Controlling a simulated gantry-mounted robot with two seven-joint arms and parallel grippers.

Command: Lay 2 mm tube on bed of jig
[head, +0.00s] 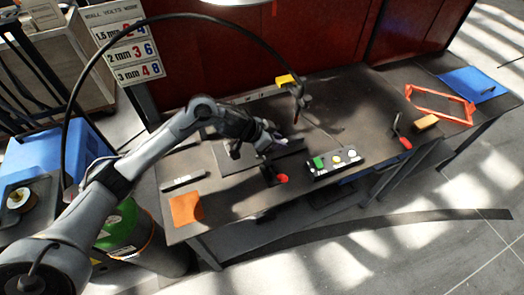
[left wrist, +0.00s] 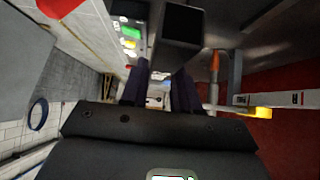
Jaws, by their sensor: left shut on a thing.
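My left gripper (head: 274,140) is low over the dark jig (head: 232,158) on the workbench. In the left wrist view its two dark fingers (left wrist: 158,88) stand close together around a small pale piece (left wrist: 157,101), which I take to be the tube. Most of that piece is hidden by the fingers, and its thickness is not readable. I cannot tell whether it touches the jig's bed. A red knob (head: 282,179) sits at the jig's front. My right gripper is not in view.
A control box (head: 335,162) with green, white and yellow buttons stands right of the jig. A torch-like tool (head: 299,101) stands behind. An orange cloth (head: 186,208) lies front left. An orange frame (head: 440,103) and blue sheet (head: 474,84) lie far right. A volts chart (head: 131,52) hangs behind.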

